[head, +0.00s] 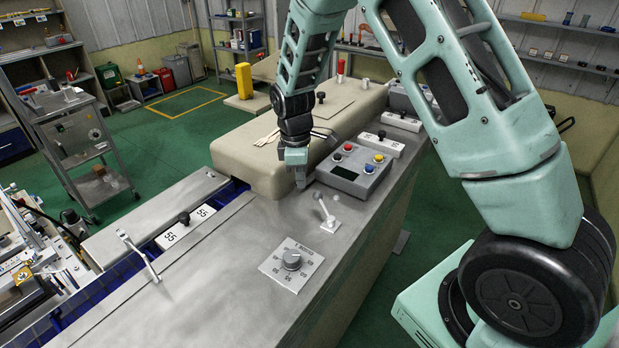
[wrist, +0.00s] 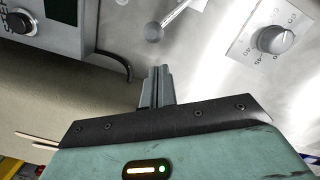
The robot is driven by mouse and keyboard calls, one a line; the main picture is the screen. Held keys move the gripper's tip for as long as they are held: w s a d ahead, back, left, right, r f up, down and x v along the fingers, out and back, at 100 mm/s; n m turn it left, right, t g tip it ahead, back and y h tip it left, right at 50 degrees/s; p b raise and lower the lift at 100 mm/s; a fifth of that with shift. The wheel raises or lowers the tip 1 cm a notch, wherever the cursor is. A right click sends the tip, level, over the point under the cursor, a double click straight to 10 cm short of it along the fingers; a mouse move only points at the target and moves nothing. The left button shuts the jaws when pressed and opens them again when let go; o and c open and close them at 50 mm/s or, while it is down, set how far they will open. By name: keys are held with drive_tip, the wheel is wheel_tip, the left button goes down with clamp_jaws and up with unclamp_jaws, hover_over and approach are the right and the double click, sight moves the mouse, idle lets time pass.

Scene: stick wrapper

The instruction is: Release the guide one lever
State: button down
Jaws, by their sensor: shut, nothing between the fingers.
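My gripper (head: 299,180) is shut and empty, pointing down over the steel top beside the beige housing. Its closed fingers (wrist: 157,78) show in the wrist view. A small silver lever (head: 326,212) with ball ends stands on a white base to the right of and nearer than the gripper. In the wrist view this lever (wrist: 172,16) lies beyond the fingertips, apart from them. A second lever (head: 140,256) stands at the left beside the blue channel. No readable label shows which lever is guide one.
A dial plate (head: 292,263) lies on the steel top (head: 225,290) near the small lever. A grey control box (head: 354,169) with coloured buttons stands right of the gripper. The beige housing (head: 240,160) rises close at left. The nearer steel top is mostly clear.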

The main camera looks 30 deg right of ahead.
sight(324, 207)
drive_tip(key=shift+s+d+f+p, duration=0.4)
drive_tip(key=shift+s+d+f, duration=0.25)
drive_tip(key=shift+d+f, duration=0.3)
